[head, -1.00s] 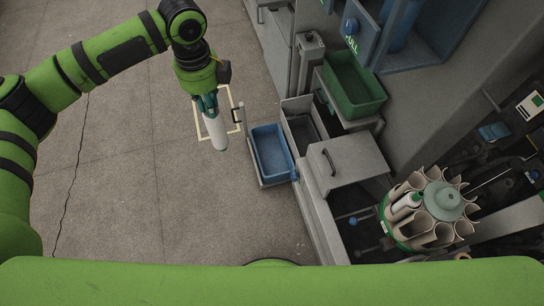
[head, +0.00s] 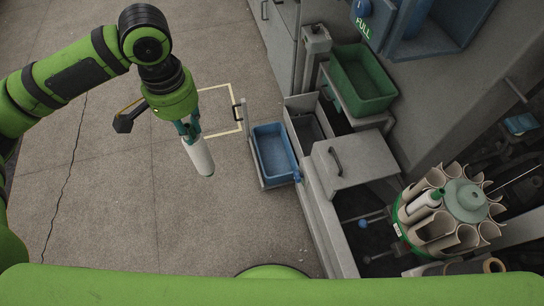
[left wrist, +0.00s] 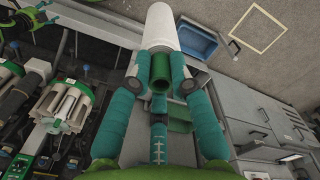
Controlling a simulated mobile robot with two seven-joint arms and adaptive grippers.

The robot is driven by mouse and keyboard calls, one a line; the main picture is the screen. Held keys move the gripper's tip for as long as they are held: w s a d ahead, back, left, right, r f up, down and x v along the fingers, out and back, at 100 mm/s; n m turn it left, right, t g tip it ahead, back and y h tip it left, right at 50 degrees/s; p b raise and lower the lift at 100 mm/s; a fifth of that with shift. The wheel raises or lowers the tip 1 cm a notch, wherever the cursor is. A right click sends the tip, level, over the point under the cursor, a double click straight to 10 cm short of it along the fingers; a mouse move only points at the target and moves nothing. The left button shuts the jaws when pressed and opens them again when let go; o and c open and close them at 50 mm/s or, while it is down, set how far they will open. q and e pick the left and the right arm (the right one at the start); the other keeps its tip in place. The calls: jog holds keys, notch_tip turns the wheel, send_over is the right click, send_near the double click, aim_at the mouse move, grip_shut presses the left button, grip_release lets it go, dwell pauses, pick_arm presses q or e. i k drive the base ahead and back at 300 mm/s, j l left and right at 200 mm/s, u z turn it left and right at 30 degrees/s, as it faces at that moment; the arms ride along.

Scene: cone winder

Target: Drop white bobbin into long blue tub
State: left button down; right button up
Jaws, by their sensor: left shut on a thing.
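My left gripper (head: 186,130) is shut on the white bobbin (head: 200,156) and holds it in the air above the floor, tilted, with its free end pointing down. The bobbin also shows between the fingers in the left wrist view (left wrist: 162,28). The long blue tub (head: 273,152) stands on a low stand to the right of the bobbin in the head view, apart from it. The tub appears empty, and it also shows in the left wrist view (left wrist: 198,42).
A grey bin (head: 306,128) and a green tub (head: 363,80) stand right of the blue tub. A grey box with a handle (head: 352,158) and a round bobbin magazine (head: 446,212) lie further right. The floor at left is free, with a pale square outline (head: 238,92).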

aim_at(271, 156)
jog(key=i+j+z, duration=0.1)
jog(key=z, duration=0.7)
jog(key=i+j+z, duration=0.25)
jog(key=j, duration=0.15)
jog(key=j+z, duration=0.25)
jog(key=j, duration=0.2)
jog(key=i+j+z, duration=0.25)
jog(key=j, duration=0.2)
jog(key=j+z, duration=0.25)
jog(key=j, duration=0.75)
